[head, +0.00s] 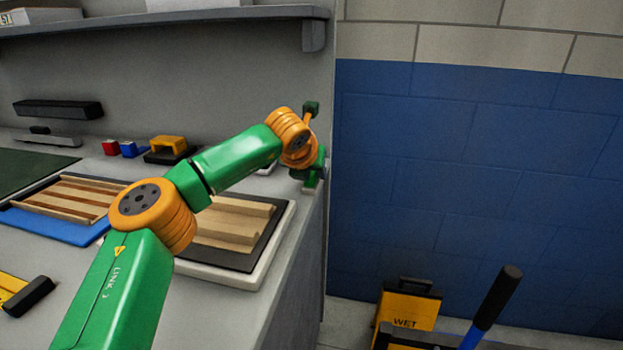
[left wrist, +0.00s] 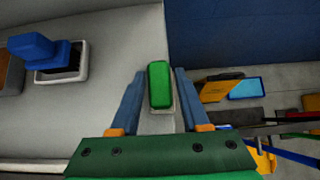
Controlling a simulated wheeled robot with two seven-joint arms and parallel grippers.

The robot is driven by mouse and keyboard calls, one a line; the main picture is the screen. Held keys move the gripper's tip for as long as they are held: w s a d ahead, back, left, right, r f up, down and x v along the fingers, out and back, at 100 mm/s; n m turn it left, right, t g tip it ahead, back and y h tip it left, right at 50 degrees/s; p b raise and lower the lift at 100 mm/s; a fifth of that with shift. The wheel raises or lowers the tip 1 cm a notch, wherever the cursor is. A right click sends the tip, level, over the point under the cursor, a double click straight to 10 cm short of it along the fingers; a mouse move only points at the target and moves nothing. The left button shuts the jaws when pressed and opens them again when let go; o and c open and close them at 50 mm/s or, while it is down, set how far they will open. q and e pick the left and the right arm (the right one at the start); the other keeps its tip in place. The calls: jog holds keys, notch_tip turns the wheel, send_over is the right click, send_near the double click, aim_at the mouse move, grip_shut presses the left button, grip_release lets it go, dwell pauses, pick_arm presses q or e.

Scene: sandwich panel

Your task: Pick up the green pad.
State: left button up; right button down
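The green pad (left wrist: 160,84) shows in the left wrist view as a small rounded green block on a pale base, on the grey worktop near its edge. My left gripper (left wrist: 160,72) is open, with one finger on each side of the pad and a visible gap to each. In the head view my left gripper (head: 312,172) is at the right end of the worktop, partly hidden by its own wrist; I cannot make out the pad there. My right gripper is not in view.
A tray with wooden strips (head: 240,225) lies under my left arm. Red (head: 110,147) and blue blocks stand at the back under a shelf (head: 160,20). In the wrist view a blue piece (left wrist: 38,48) sits left. A yellow wet-floor sign (head: 405,308) stands beyond the worktop's end.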

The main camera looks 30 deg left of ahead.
pick_arm(q)
grip_shut()
